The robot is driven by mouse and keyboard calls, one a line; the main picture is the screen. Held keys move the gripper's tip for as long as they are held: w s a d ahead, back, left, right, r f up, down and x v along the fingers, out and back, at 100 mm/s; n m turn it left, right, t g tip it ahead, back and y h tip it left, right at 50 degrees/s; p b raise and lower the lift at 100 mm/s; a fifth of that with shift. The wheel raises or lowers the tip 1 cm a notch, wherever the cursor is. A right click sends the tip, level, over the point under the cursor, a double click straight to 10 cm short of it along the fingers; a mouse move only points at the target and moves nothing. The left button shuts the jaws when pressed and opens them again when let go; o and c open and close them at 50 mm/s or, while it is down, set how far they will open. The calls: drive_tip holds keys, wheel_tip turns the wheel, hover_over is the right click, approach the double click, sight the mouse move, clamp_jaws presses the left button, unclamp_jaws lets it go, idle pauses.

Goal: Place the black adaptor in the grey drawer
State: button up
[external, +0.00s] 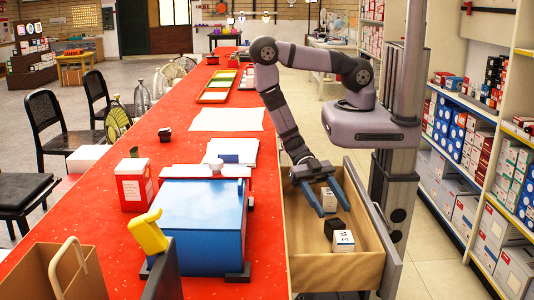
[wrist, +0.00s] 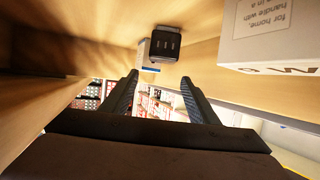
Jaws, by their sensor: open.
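The black adaptor (external: 335,228) lies inside the open drawer (external: 306,262), between two small boxes. The drawer has a bare wood-coloured interior and a grey outer panel. In the wrist view the adaptor (wrist: 166,44) is a dark block with small slots on its face, beyond my fingertips. My gripper (external: 332,210) is open, pointing down into the drawer, with its blue fingers apart. In the wrist view nothing is gripped between the fingers (wrist: 160,84). The adaptor is apart from the fingers there.
A white box with dark lettering (external: 343,241) sits in the drawer beside the adaptor; it shows large in the wrist view (wrist: 270,35). Another small white box (external: 329,200) lies near my fingers. The red counter, with a blue box (external: 200,220), borders the drawer on the left.

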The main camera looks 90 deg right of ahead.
drive_tip(key=shift+v, duration=2.1)
drive_tip(key=shift+r, duration=0.1)
